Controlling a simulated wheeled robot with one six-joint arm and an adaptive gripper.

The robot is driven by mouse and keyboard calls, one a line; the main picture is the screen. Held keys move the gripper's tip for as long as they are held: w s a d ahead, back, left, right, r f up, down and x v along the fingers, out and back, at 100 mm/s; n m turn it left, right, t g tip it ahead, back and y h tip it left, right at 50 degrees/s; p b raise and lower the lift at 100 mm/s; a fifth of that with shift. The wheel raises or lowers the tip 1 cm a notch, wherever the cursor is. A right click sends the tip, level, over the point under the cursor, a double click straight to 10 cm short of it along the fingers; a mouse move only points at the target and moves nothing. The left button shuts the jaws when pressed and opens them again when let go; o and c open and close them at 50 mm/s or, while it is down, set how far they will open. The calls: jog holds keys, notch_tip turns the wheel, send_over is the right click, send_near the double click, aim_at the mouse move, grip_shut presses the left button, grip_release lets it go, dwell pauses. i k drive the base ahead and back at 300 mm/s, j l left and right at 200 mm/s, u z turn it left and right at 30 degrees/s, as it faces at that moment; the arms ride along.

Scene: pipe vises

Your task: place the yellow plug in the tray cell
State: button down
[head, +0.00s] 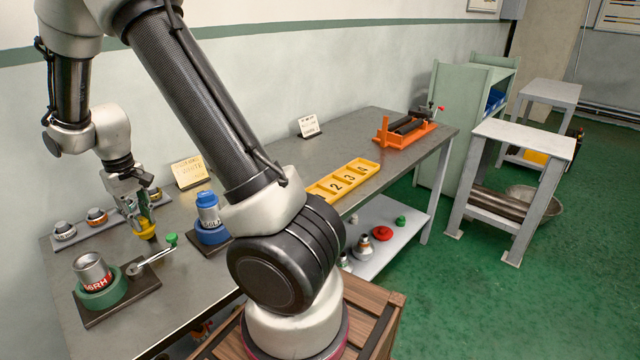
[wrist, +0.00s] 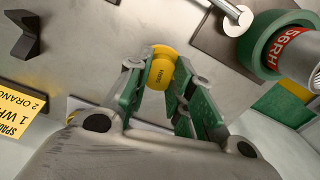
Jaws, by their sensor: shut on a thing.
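The yellow plug (head: 147,231) is at the left of the head view, below my gripper (head: 145,212). In the wrist view the yellow plug (wrist: 158,70) sits between the green fingers of my gripper (wrist: 163,84), which is shut on it. Whether the plug touches the bench or hangs just above it, I cannot tell. The yellow tray (head: 371,162) with numbered cells lies farther right on the bench, partly hidden behind my arm. Cells 2, 3 and 4 show and look empty; cell 1 is mostly covered.
A green vise (head: 101,296) holding a grey fitting with a red label, with a green-knobbed handle (head: 171,240), stands in front of my gripper. A blue vise (head: 209,232) is to the right. A grey rack with fittings (head: 66,236) and a yellow card (head: 188,172) are behind.

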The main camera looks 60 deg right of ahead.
aim_at(335, 187)
jog(key=l, duration=0.4)
jog(key=k+l, duration=0.15)
jog(key=l, duration=0.2)
jog(key=k+l, duration=0.1)
jog(key=l, duration=0.4)
jog(key=l+u, duration=0.1)
jog(key=l, duration=0.4)
jog(key=k+l, duration=0.15)
jog(key=l, duration=0.3)
